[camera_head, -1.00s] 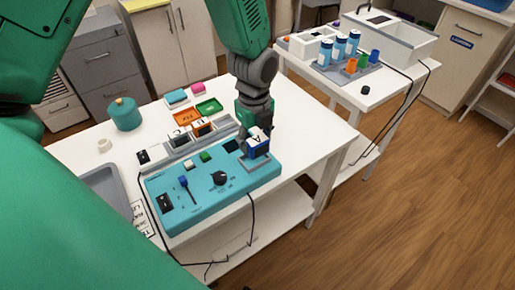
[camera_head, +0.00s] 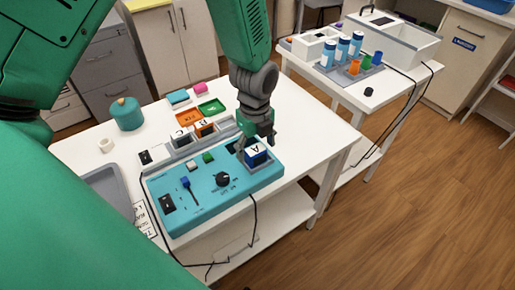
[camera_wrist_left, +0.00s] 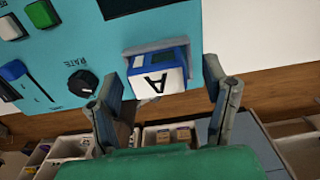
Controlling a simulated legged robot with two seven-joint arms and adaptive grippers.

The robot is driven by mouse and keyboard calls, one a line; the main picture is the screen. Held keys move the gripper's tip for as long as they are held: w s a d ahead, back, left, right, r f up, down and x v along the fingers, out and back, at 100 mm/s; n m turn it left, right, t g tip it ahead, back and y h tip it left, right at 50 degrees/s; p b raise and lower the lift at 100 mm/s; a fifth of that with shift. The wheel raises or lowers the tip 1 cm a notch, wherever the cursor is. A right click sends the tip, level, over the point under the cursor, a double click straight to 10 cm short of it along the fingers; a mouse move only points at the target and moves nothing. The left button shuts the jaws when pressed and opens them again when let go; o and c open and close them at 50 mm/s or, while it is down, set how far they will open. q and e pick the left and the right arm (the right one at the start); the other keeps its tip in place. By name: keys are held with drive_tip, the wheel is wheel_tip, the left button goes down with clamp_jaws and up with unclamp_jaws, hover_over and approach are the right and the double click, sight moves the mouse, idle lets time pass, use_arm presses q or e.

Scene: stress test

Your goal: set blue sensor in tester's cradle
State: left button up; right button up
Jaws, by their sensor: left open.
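The blue sensor (camera_head: 257,158) has a white top marked A. It sits at the right end of the teal tester (camera_head: 222,182), in the grey cradle (camera_wrist_left: 150,48) whose edge shows in the left wrist view. The sensor (camera_wrist_left: 158,82) also shows there, with its A face toward the camera. My left gripper (camera_head: 257,136) is just above the sensor in the head view. In the wrist view its two fingers stand apart, one on each side of the sensor, with gaps between. My right gripper is not in view.
Behind the tester, a grey rack (camera_head: 180,149) holds blocks marked B and C. Orange (camera_head: 189,117) and green trays (camera_head: 211,108), a teal pot (camera_head: 126,113) and a grey tray (camera_head: 108,190) share the table. A black cable (camera_head: 253,215) hangs off its front. A second table (camera_head: 400,88) stands right.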

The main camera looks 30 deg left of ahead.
sight(255, 147)
use_arm(q)
wheel_tip(255, 147, up, 11)
idle(0.3)
drive_tip(key=shift+a+f, duration=0.1)
drive_tip(key=shift+a, duration=0.15)
